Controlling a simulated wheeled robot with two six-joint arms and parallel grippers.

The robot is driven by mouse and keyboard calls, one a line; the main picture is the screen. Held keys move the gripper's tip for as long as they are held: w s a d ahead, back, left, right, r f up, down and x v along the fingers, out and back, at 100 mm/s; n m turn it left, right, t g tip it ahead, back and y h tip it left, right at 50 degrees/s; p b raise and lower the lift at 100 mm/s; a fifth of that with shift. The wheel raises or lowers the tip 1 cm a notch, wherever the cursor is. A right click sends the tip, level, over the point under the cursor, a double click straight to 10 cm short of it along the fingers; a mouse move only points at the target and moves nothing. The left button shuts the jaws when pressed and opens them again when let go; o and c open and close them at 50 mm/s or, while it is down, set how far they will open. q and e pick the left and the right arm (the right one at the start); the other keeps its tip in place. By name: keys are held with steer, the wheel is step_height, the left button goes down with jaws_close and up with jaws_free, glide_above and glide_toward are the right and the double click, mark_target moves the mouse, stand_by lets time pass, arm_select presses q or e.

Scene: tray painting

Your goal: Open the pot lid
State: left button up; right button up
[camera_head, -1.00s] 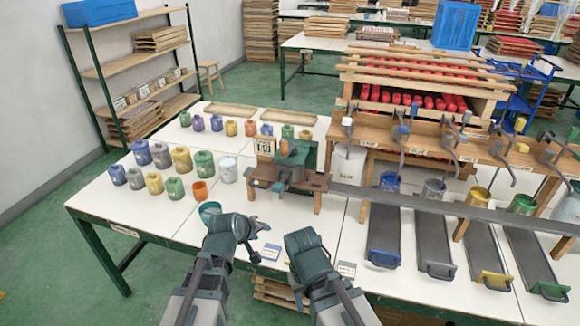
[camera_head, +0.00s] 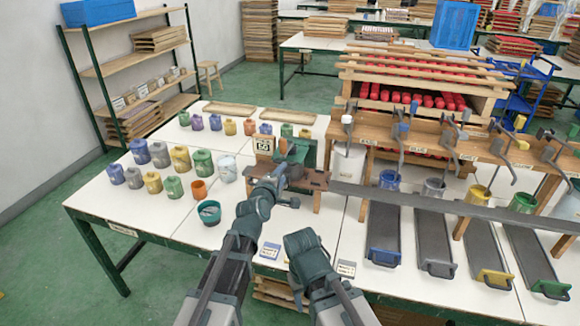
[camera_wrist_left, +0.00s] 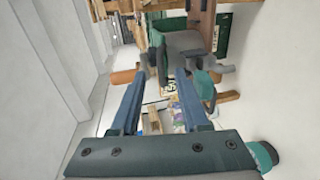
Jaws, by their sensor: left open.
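A dark green pot unit (camera_head: 305,152) stands on a brown wooden stand (camera_head: 314,179) near the middle of the table, beside a small sign marked 50 (camera_head: 264,146). My left gripper (camera_head: 284,185) is at the front left of this stand, close to the pot, its fingers pointing toward it. In the left wrist view its two blue fingers (camera_wrist_left: 160,92) are spread with a gap between them. A grey rounded body (camera_wrist_left: 183,42) lies just beyond the tips. I cannot make out the lid clearly. My right arm shows at the table's front edge, but its fingers are hidden.
A teal cup (camera_head: 209,212) stands left of my left arm, with several coloured jars (camera_head: 203,163) behind it. A grey rail (camera_head: 440,204) and dark trays (camera_head: 384,234) fill the right side. The table's front left is clear.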

mark_target(289, 164)
arm_select(q)
steer(key=b+x, duration=0.1)
steer(key=x, duration=0.8)
steer(key=shift+w+b, duration=0.15)
steer(key=shift+b, duration=0.15)
jaws_close()
stand_by(1.0)
